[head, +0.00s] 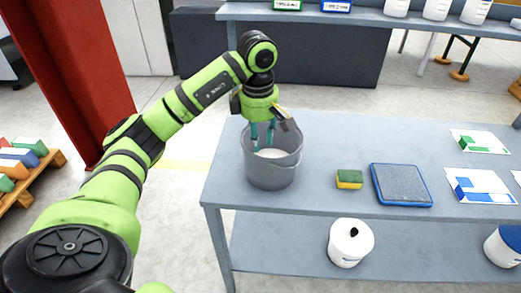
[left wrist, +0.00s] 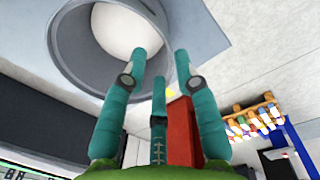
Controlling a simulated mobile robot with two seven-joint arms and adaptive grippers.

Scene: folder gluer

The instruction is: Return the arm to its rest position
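My left arm reaches in from the left in the head view, with its left gripper (head: 262,135) pointing down at the mouth of a grey bucket (head: 272,173). The teal fingertips overlap the bucket's opening; I cannot tell exactly how deep they are. In the left wrist view the gripper (left wrist: 157,68) has its fingers spread with nothing between them. The bucket (left wrist: 68,48) shows beyond the fingers, with something white and round inside it. My right gripper is not in view.
The bucket stands at the left end of a grey table (head: 320,130). A yellow-green sponge (head: 349,179), a blue-edged pad (head: 401,184) and cards (head: 480,186) lie to its right. A white container (head: 351,243) is on the lower shelf. A red column (head: 75,70) stands left.

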